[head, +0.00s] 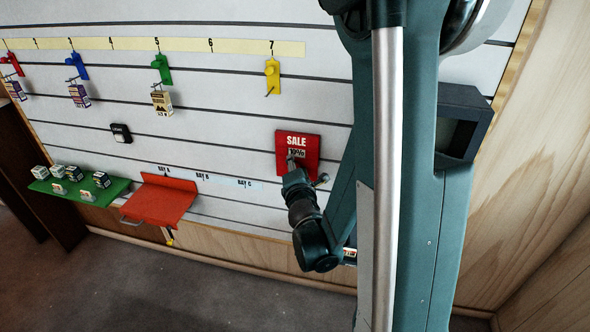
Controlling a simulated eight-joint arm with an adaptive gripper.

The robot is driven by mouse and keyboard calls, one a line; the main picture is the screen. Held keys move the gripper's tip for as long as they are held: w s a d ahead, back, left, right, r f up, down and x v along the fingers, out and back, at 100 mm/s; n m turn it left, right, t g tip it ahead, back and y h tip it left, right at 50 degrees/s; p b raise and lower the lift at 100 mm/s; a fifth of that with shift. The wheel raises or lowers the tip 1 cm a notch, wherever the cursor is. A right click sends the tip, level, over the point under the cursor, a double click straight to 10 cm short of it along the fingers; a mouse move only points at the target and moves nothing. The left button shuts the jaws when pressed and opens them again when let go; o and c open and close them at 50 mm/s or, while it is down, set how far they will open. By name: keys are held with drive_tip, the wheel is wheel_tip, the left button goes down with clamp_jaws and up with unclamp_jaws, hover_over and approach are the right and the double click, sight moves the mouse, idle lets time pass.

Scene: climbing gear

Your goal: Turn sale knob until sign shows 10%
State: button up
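The red SALE sign (284,144) is mounted on the slatted wall, right of centre in the head view. White SALE lettering is at its top. Below it a small dark window (297,153) shows a percentage, too small and partly covered to read surely. My gripper (291,163) is at the lower part of the sign, just under the window. It reaches up from below and seems to be at the knob, which is hidden behind it. I cannot tell whether the fingers are closed or touching the knob.
A red shelf (160,198) and a green shelf (55,187) with several small boxes are at lower left. Numbered hooks, including a yellow one (272,70), line the wall above. A black switch-like box (121,133) is left of the sign. The floor below is clear.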

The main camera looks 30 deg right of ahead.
drive_tip(key=shift+o, duration=0.4)
drive_tip(key=shift+r, duration=1.05)
drive_tip(key=o, duration=1)
wheel_tip(320, 180, up, 3)
drive_tip(key=shift+w+f, duration=0.1)
drive_tip(key=shift+a+r, duration=0.15)
drive_tip(key=shift+r, duration=0.3)
drive_tip(key=shift+c, duration=0.4)
drive_tip(key=shift+r, duration=0.55)
drive_tip(key=shift+c, duration=0.7)
drive_tip(key=shift+d+r, duration=0.2)
drive_tip(key=shift+r, duration=0.25)
drive_tip(key=c, duration=0.9)
drive_tip(key=shift+o, duration=0.2)
drive_tip(key=shift+r, duration=0.6)
